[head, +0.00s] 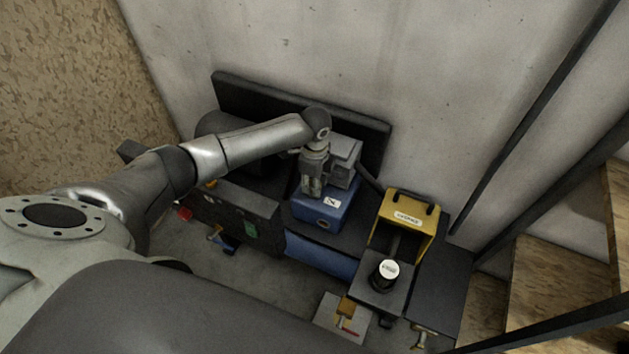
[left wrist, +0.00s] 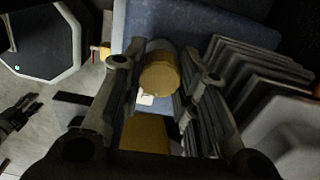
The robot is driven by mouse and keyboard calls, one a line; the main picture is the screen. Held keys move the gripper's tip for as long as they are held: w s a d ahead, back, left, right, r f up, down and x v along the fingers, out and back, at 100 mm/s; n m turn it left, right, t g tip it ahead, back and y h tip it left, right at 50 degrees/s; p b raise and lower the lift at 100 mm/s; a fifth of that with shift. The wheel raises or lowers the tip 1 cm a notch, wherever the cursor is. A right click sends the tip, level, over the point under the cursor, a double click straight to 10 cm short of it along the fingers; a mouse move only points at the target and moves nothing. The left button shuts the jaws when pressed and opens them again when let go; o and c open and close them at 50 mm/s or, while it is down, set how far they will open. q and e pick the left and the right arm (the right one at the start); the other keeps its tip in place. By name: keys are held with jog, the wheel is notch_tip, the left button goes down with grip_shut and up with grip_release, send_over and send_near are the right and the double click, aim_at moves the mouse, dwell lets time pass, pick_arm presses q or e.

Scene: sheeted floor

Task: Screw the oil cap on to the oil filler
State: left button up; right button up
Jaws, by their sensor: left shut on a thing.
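My left gripper (head: 312,188) points down over the blue engine block (head: 318,212) against the wall. In the left wrist view its two fingers (left wrist: 165,78) are shut on a short round piece with a gold-yellow face, which I take for the oil cap (left wrist: 160,76). A grey cylindrical part shows just behind it. I cannot tell whether the cap touches the oil filler, as the filler is not clearly visible. In the head view the fingers and wrist hide the cap.
A yellow machine (head: 410,215) stands to the right, with a black post topped by a white disc (head: 387,270) before it. A dark panel (head: 300,115) stands behind the block. Small valves lie near the floor plates. Dark rails and wooden steps (head: 545,280) bound the right.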

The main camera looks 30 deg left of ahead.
pick_arm(q)
jog(key=shift+f+b, duration=0.45)
jog(key=shift+f, duration=0.35)
jog(key=o, duration=0.4)
jog(key=shift+c, duration=0.2)
jog(key=c, duration=0.4)
jog(key=shift+o, duration=0.2)
jog(key=m, duration=0.8)
jog(key=shift+w+m, duration=0.1)
jog(key=shift+m, duration=0.3)
jog(key=m+b, duration=0.1)
jog(key=m, duration=0.4)
jog(key=shift+m, duration=0.3)
jog(key=m+b, duration=0.1)
jog(key=m, duration=0.4)
jog(key=shift+r, duration=0.1)
